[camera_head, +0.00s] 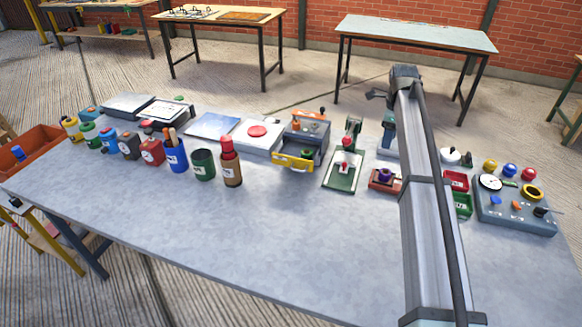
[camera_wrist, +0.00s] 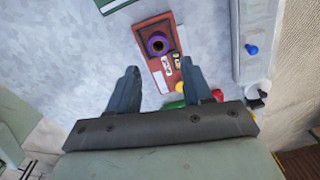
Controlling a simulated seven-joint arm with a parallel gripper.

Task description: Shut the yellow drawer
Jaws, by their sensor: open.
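The yellow drawer (camera_head: 291,163) is pulled out toward the front of a small grey cabinet (camera_head: 314,129) in the middle of the table, in the head view. Its front carries a handle, and the inside of the drawer shows behind it. My gripper (camera_head: 375,94) is up at the far end of my arm, right of the cabinet and apart from the drawer. In the wrist view my gripper (camera_wrist: 160,65) has its two fingers spread with nothing held between them. The drawer does not show in the wrist view.
A green-based press (camera_head: 343,166) stands right of the drawer, then a red box with a purple ring (camera_head: 385,180), also below my fingers in the wrist view (camera_wrist: 146,28). A brown bottle (camera_head: 231,168) stands to the left. The table (camera_head: 250,235) is clear in front.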

